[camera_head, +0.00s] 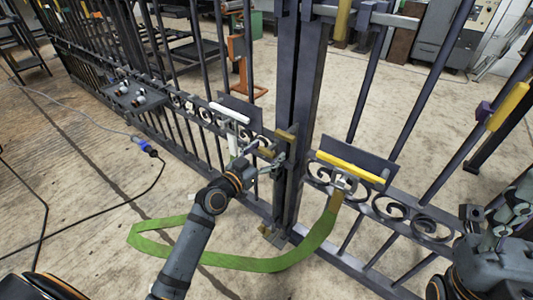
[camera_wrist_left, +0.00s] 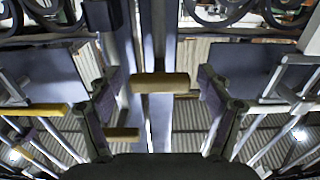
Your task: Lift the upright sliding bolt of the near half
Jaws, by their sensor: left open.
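Two dark scroll-gate halves meet at the tall central post (camera_head: 302,110). A tan brass-coloured crosspiece (camera_head: 287,134) shows by the post, apparently the grip of the upright bolt. My left gripper (camera_head: 272,164) is open beside it, left of the post. In the left wrist view, a brass-coloured bar (camera_wrist_left: 160,82) lies crosswise between the open fingertips, with gaps at both sides. A second, shorter brass-coloured bar (camera_wrist_left: 122,133) shows lower, by one finger. I cannot tell which bar belongs to which half. My right gripper (camera_head: 492,215) is at the right edge, away from the post, its jaw opening unclear.
A yellow handle (camera_head: 350,166) sits on a dark plate to the right. A green strap (camera_head: 250,264) loops from the right half across the floor. Black cables lie on the open floor at left.

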